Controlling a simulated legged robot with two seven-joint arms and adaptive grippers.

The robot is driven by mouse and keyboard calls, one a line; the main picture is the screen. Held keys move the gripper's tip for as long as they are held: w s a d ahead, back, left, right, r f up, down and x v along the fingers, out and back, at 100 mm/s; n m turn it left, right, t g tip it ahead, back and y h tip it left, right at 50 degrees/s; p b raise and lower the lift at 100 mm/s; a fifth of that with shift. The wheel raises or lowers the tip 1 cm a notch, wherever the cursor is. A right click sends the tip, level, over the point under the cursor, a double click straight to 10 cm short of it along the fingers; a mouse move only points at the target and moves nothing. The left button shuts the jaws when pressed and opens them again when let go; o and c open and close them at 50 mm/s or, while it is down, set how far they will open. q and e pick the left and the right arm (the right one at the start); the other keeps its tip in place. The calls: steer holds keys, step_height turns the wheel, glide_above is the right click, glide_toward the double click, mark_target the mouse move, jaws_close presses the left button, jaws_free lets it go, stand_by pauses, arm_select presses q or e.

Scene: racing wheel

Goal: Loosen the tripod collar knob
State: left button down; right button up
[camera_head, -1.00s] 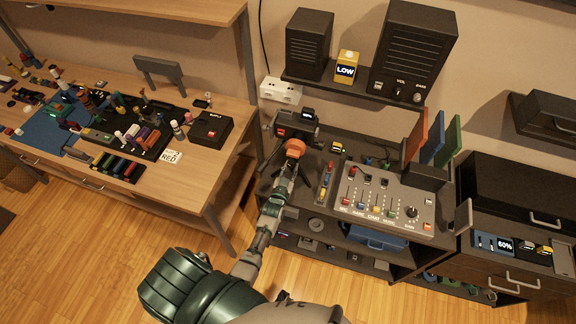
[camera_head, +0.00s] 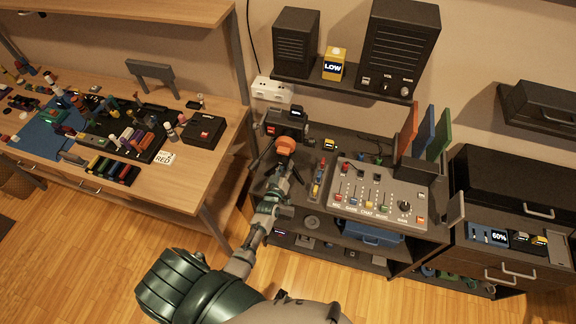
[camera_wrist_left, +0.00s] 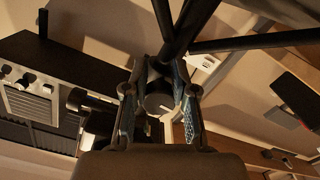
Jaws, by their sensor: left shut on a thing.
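A small camera (camera_head: 286,121) with an orange ring (camera_head: 286,144) at its front stands on a black tripod at the left end of the dark bench. My left gripper (camera_head: 282,168) is just below the orange ring, among the tripod legs. In the left wrist view, its two fingers (camera_wrist_left: 160,105) are closed on either side of a dark round part (camera_wrist_left: 158,97), apparently the tripod collar knob. Dark tripod legs (camera_wrist_left: 180,32) rise just beyond the fingertips. In the head view the knob is hidden by the gripper. My right gripper is not in view.
A mixer panel (camera_head: 380,197) with sliders is right of the tripod. Small colored parts (camera_head: 318,178) lie between them. Speakers and a yellow LOW box (camera_head: 333,66) sit on the shelf above. A wooden workbench (camera_head: 190,170) with a black box (camera_head: 204,131) stands to the left.

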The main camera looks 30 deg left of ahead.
arm_select(q)
steer(key=shift+w+a+r+t, duration=0.15)
steer(key=shift+a+r, duration=0.2)
steer(key=shift+r, duration=0.3)
steer(key=shift+w+a+r+t, duration=0.15)
steer(key=shift+a+r, duration=0.2)
steer(key=shift+r, duration=0.3)
steer(key=c, duration=1.2)
jaws_free()
steer(key=shift+s, duration=0.1)
steer(key=o, duration=0.5)
steer(key=shift+s+r, duration=0.25)
steer(key=shift+s, duration=0.1)
steer(key=shift+c, duration=0.2)
steer(key=shift+s, duration=0.5)
steer(key=shift+w+f, duration=0.2)
steer(key=shift+f, duration=0.2)
steer(key=shift+s+f, duration=0.1)
steer(key=shift+f, duration=0.1)
glide_toward(281, 162)
steer(key=shift+f+v, duration=0.2)
steer(key=shift+v, duration=0.9)
